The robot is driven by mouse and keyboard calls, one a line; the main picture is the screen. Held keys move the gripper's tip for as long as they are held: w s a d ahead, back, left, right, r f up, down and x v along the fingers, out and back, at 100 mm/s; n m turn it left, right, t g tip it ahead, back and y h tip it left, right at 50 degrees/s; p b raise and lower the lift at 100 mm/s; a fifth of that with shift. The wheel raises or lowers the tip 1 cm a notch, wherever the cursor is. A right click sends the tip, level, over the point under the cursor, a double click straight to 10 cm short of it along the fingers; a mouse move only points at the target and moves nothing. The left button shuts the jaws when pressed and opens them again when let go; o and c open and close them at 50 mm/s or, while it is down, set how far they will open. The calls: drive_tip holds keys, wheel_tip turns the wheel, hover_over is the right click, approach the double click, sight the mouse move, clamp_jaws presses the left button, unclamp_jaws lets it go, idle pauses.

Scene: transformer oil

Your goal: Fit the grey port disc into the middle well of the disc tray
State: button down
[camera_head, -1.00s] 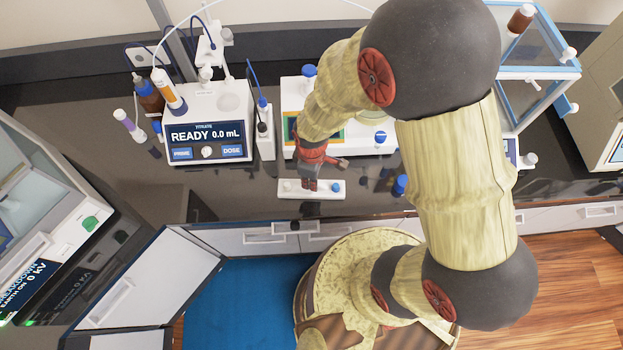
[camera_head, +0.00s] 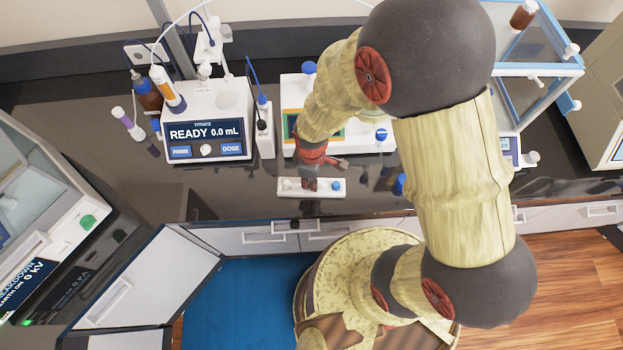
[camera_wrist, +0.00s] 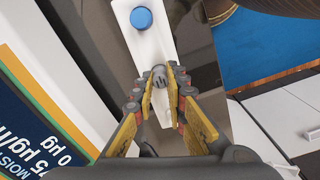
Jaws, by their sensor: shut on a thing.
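The disc tray (camera_head: 326,193) is a white strip on the dark bench, near its front edge. A blue disc (camera_head: 336,186) sits at the tray's right end, and a pale disc (camera_head: 287,184) at its left end. My gripper (camera_head: 310,186) is over the middle of the tray, pointing down. In the wrist view the grey port disc (camera_wrist: 158,72) is between the fingertips of my gripper (camera_wrist: 160,80), which is shut on it. The tray (camera_wrist: 152,44) and blue disc (camera_wrist: 141,18) lie beyond it. The middle well is hidden; I cannot tell whether the disc touches it.
A titrator with a READY screen (camera_head: 205,135) stands at the back left. A white instrument (camera_head: 362,140) is just behind the tray. An open cabinet door (camera_head: 150,280) and drawer fronts (camera_head: 340,232) are below the bench edge. The bench left of the tray is clear.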

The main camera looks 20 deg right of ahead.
drive_tip(key=shift+f, duration=0.25)
drive_tip(key=c, duration=1.7)
unclamp_jaws()
wheel_tip(320, 180, up, 12)
drive_tip(key=shift+r, duration=0.1)
